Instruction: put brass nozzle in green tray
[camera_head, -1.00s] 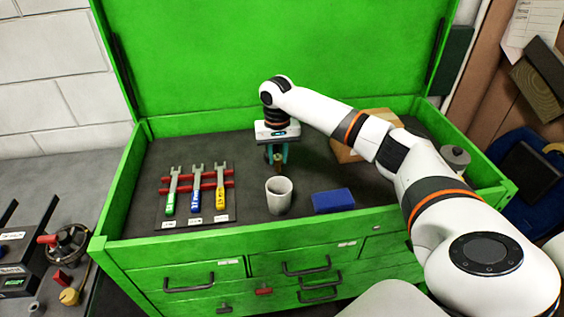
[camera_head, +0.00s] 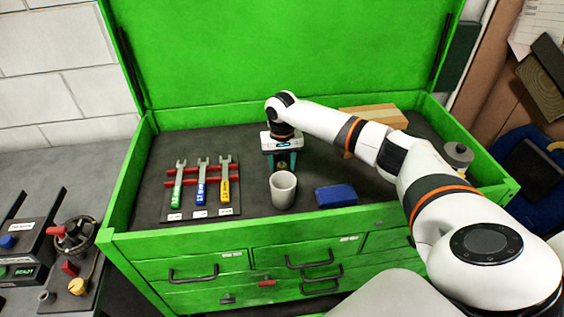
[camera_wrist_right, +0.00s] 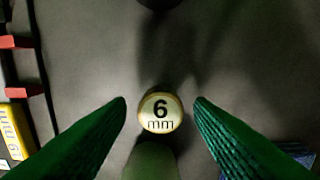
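The brass nozzle (camera_wrist_right: 160,113) shows in the right wrist view as a round, pale yellow top marked "6 mm". My right gripper (camera_wrist_right: 160,103) is open, with one green finger on each side of the nozzle and a gap on both sides. In the head view the right gripper (camera_head: 281,162) points down over the dark top of the green tool chest, behind a white cup (camera_head: 283,190). The nozzle is mostly hidden there. I cannot make out a separate green tray; the chest top (camera_head: 170,240) has green walls. My left gripper is out of view.
A blue block (camera_head: 336,196) lies right of the cup. Several wrenches (camera_head: 202,185) lie on a red rack at the left. A wooden block (camera_head: 375,115) is behind my right arm, and a grey roll (camera_head: 457,155) sits at the right. A side bench with switches (camera_head: 60,250) stands left.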

